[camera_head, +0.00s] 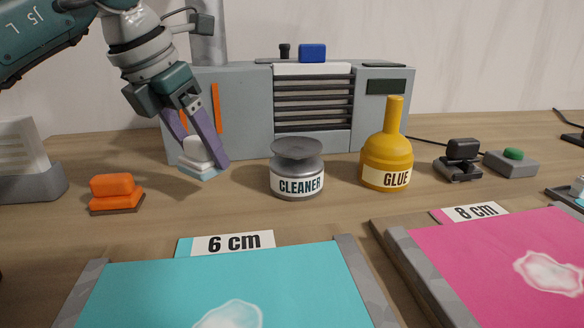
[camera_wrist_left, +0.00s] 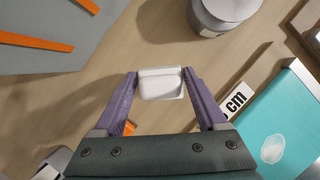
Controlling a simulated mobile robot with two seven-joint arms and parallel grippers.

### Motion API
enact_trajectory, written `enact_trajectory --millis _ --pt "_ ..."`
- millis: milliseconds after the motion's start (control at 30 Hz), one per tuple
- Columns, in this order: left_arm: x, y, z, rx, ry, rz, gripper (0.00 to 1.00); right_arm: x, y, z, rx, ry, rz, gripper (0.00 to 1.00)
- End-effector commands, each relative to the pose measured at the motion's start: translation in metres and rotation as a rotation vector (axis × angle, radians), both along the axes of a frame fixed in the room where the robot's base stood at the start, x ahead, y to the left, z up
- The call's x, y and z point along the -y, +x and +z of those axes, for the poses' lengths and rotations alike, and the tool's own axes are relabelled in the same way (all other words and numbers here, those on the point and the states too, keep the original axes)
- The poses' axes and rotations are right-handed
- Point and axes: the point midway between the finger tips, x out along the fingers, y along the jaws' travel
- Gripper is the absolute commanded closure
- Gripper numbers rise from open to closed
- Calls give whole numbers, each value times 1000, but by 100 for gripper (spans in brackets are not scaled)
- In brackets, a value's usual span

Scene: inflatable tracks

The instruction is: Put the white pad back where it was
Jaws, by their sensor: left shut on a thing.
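The white pad (camera_head: 196,152) has a white grip on top and a pale bluish underside. My left gripper (camera_head: 200,160) is shut on it, one purple finger on each side. The pad is upright at or just above the wooden table, in front of the grey machine; I cannot tell whether it touches. In the left wrist view the white pad (camera_wrist_left: 161,84) sits between the fingertips of my left gripper (camera_wrist_left: 160,82). My right gripper is not in view.
An orange pad (camera_head: 116,192) stands to the left, the cleaner tin (camera_head: 297,172) to the right, then the yellow glue bottle (camera_head: 387,150). The grey machine (camera_head: 240,115) is close behind. A turquoise sheet (camera_head: 210,282) and a pink sheet (camera_head: 500,255) lie in front.

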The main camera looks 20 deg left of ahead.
Motion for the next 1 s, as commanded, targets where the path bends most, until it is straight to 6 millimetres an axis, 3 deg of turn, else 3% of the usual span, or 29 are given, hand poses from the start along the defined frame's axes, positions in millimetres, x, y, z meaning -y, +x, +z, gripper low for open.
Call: enact_trajectory --millis 333,700,733,933,1000 --pt "0 -1 -43 -2 -1 1 78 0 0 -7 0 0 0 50" --pt "0 0 -49 0 1 0 78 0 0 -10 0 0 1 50" --pt "0 0 -49 -1 1 0 25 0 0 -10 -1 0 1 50" --pt "0 0 -48 0 1 0 2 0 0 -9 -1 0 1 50" --pt "0 0 -48 0 1 0 0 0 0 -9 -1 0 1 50"
